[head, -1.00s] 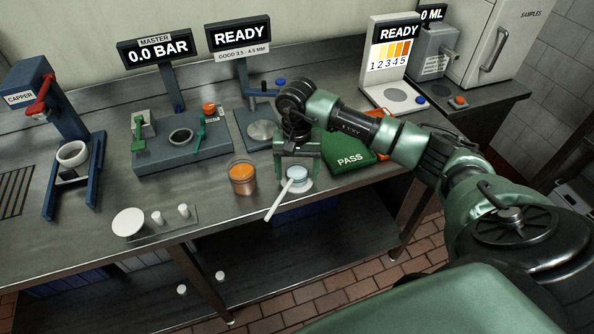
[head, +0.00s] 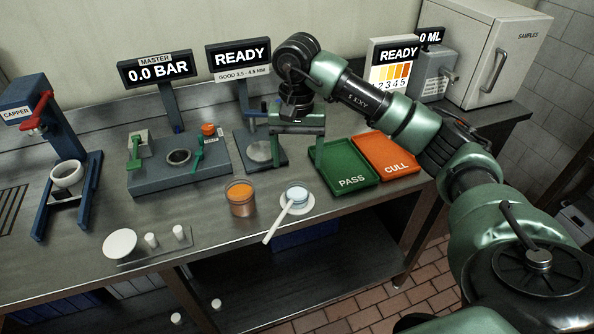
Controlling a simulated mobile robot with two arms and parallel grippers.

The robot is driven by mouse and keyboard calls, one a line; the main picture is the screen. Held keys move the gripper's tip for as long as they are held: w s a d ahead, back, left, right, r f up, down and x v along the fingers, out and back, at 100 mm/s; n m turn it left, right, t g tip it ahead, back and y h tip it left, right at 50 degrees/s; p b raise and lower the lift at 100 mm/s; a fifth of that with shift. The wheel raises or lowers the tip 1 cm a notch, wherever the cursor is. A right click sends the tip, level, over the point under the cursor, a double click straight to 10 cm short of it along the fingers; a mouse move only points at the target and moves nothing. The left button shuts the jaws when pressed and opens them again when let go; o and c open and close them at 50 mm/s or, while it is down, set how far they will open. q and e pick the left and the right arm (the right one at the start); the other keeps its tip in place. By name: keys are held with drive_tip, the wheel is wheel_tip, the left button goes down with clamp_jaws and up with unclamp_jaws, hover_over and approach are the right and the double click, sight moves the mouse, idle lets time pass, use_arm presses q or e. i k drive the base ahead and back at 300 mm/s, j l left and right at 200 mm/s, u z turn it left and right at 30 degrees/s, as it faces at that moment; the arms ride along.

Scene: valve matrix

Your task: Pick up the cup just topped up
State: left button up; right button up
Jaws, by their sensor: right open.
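A clear cup with orange contents (head: 240,198) stands upright near the front of the steel bench. Just right of it is a small round vessel with pale blue contents (head: 297,193), on a white round base, with a white handle slanting toward the bench's front edge. The frames do not show which was just topped up. My right gripper (head: 297,132) is open, beyond the pale blue vessel and apart from it, in front of the gauge stand; nothing shows in its jaws. My left gripper is not in view.
A green PASS tray (head: 345,182) and an orange CULL tray (head: 392,160) lie right of the cups. A valve fixture (head: 180,177) stands behind left, and a capper (head: 62,165) at far left. A white disc (head: 120,243) and small white pegs lie at the front left.

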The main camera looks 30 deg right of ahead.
sight(240, 194)
drive_tip(key=i+j+z, duration=0.15)
drive_tip(key=j, duration=0.2)
drive_tip(key=i+j+z, duration=0.15)
drive_tip(key=j, duration=0.25)
drive_tip(key=i+j+z, duration=0.15)
drive_tip(key=j, duration=0.2)
drive_tip(key=j+z, duration=0.15)
drive_tip(key=j, duration=0.25)
